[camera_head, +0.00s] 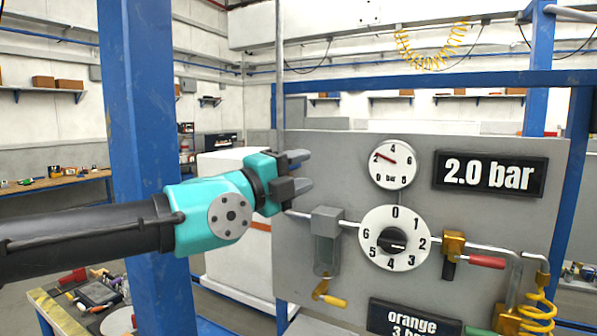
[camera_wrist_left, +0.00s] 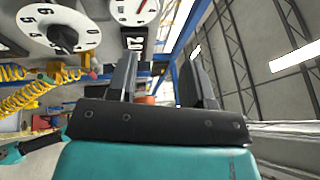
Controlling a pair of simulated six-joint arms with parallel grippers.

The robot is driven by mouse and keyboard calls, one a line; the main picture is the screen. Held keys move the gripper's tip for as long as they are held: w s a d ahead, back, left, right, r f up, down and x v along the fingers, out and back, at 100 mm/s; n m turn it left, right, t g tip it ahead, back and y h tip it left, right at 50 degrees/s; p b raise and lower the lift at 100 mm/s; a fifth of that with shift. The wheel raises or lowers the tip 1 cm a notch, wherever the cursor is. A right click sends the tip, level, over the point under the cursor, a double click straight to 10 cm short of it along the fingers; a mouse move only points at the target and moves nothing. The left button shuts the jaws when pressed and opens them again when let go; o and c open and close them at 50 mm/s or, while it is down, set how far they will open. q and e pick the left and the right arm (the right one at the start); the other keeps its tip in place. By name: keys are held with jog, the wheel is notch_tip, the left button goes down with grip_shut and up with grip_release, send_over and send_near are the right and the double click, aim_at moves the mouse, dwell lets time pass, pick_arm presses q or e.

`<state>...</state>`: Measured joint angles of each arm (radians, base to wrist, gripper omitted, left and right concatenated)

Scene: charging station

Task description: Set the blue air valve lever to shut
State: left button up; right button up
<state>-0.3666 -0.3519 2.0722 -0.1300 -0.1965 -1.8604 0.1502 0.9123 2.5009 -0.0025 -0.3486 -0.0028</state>
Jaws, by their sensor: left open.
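No blue lever can be made out in either view. My left gripper (camera_head: 303,172) is open and empty at the left edge of the grey panel (camera_head: 300,240), in front of the vertical pipe (camera_head: 280,80). It hides part of this pipe and whatever sits behind the jaws. In the left wrist view the two jaws (camera_wrist_left: 160,78) stand apart with nothing between them. A brass valve (camera_head: 453,245) with a red lever (camera_head: 486,262) sits right of the numbered dial (camera_head: 395,238). The red lever lies about level. My right gripper cannot be made out.
A pressure gauge (camera_head: 393,162) and a display (camera_head: 490,174) reading 2.0 bar are on the panel. A grey regulator block (camera_head: 326,222) has a yellow handle (camera_head: 333,300) below it. A blue post (camera_head: 150,120) stands behind my left arm. A yellow coiled hose (camera_head: 537,315) hangs lower right.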

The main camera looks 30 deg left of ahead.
pick_arm(q)
notch_tip(320, 180, down, 8)
jog(key=m+g+y, duration=0.5)
jog(key=m+g, duration=0.1)
jog(key=m, duration=0.7)
notch_tip(320, 180, up, 6)
jog(key=s+a+m+t+y, duration=0.1)
jog(key=a+m+t+y, duration=0.1)
jog(key=m+y, duration=0.4)
jog(key=y, duration=0.4)
jog(key=shift+s+f+m+t+y, duration=0.2)
jog(key=shift+s+m+t+y, duration=0.15)
jog(key=shift+m+t+y, duration=0.05)
jog(key=shift+w+a, duration=0.1)
jog(key=shift+w, duration=0.05)
